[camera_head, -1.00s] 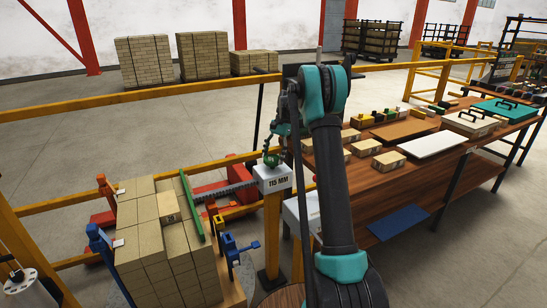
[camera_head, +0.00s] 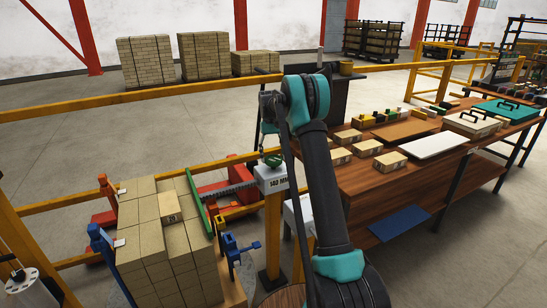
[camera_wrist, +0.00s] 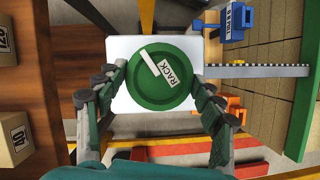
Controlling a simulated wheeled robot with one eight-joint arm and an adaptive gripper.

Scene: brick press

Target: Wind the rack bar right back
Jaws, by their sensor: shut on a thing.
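The green round knob (camera_wrist: 150,92), labelled RACK, sits on a white-topped post (camera_head: 272,178). My gripper (camera_wrist: 159,78) is shut on the knob, one finger on each side of its rim. The knob also shows small in the head view (camera_head: 273,160). The grey toothed rack bar (camera_head: 232,189) runs left from the post to a long green plate (camera_head: 200,206) beside the brick stack. The bar shows in the wrist view (camera_wrist: 262,70), right of the knob. The post's front reads about 140 MM; the middle digit is hard to read.
The brick stack (camera_head: 148,232) stands left of the plate. A blue clamp (camera_head: 235,246) is in front of the bar and red parts (camera_head: 238,172) are behind it. A wooden table (camera_head: 365,180) with loose bricks is on the right. A yellow rail (camera_head: 130,95) runs behind.

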